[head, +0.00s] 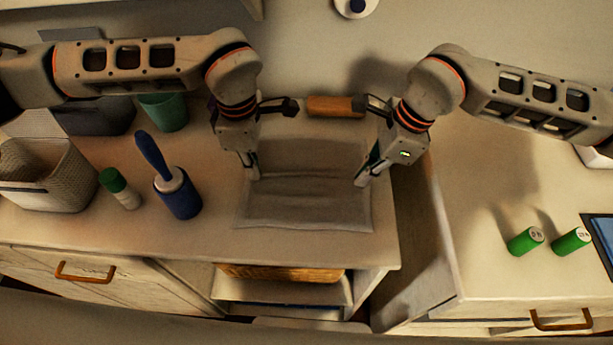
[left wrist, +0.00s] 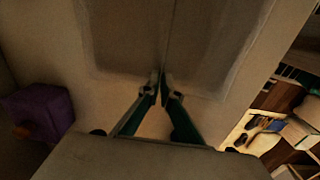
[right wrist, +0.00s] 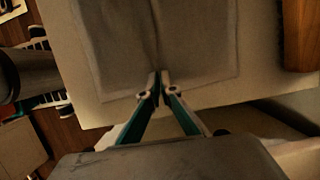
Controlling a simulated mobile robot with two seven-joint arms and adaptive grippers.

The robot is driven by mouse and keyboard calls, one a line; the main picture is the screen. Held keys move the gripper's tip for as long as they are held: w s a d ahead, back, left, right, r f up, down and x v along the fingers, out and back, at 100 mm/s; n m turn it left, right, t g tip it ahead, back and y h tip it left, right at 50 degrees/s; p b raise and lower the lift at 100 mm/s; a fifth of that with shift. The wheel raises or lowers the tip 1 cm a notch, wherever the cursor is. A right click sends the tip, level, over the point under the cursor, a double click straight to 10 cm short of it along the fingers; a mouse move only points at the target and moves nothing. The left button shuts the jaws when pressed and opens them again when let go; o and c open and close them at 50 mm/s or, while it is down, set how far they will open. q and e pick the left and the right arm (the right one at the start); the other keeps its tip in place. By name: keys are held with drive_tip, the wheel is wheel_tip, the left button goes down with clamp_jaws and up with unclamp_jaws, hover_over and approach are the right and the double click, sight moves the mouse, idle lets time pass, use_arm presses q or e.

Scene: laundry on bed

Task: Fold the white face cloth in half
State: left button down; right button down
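The white face cloth (head: 305,204) lies on the wooden dresser top in the head view, looking greyish, with a crease running across its middle. My left gripper (head: 254,178) is at the cloth's left edge, by the crease. In the left wrist view its fingertips (left wrist: 161,78) are together at the cloth's edge (left wrist: 205,45). My right gripper (head: 361,182) is at the right edge at about the same height. In the right wrist view its fingertips (right wrist: 158,78) are together at the cloth edge (right wrist: 195,40). Both grippers appear to pinch the cloth; the fabric between the tips is barely visible.
A brown roll (head: 332,106) lies behind the cloth. Two green cylinders (head: 526,240) are on the right surface. The dresser front is clear.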

use_arm(q)
drive_tip(key=shift+s+f, duration=0.1)
idle(0.3)
